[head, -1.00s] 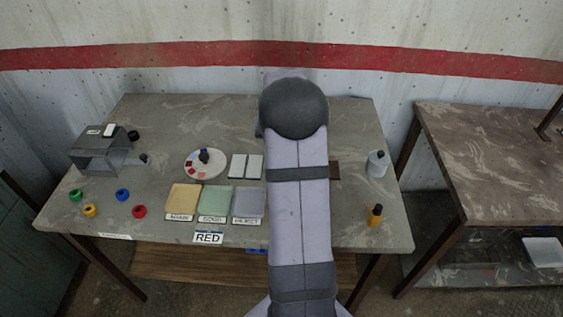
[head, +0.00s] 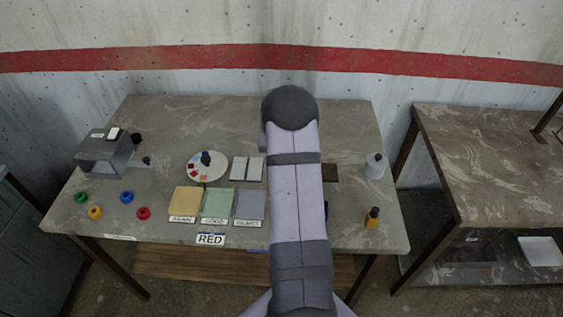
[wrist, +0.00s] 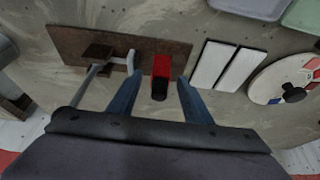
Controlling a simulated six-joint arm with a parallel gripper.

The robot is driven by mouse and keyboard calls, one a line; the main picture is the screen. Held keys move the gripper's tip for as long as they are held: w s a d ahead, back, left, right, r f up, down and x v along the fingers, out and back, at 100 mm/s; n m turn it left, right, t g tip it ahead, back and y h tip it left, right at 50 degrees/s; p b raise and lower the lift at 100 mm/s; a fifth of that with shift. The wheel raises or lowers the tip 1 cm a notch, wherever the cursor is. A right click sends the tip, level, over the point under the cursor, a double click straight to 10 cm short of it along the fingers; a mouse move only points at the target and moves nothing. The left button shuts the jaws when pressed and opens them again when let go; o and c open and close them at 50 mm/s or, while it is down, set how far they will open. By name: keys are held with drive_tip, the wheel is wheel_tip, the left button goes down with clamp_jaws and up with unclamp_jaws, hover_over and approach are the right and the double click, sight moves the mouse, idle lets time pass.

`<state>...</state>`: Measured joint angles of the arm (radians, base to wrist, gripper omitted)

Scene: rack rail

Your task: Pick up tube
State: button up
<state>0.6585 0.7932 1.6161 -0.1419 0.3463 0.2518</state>
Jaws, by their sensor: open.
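A red tube with a black end (wrist: 161,72) shows in the wrist view at the edge of a brown board (wrist: 73,42). Whether it stands or lies is hard to tell. My gripper (wrist: 159,79) is open, with one blue finger on each side of the tube. A gap shows on both sides, and contact cannot be seen. In the head view my arm hides the gripper and the tube; only a bit of the brown board (head: 330,173) shows.
A brown block with grey bent rods (wrist: 97,60) is left of the tube in the wrist view. White plates (wrist: 212,65) and a round dial (head: 206,166) are nearby. A white bottle (head: 375,166) and an amber bottle (head: 372,218) stand at the table's right.

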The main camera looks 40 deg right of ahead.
drive_tip(key=shift+w+d+f, duration=0.15)
drive_tip(key=shift+f, duration=0.2)
drive_tip(key=shift+c, duration=0.6)
drive_tip(key=c, duration=0.8)
drive_tip(key=shift+o, duration=0.2)
drive_tip(key=shift+r, duration=0.1)
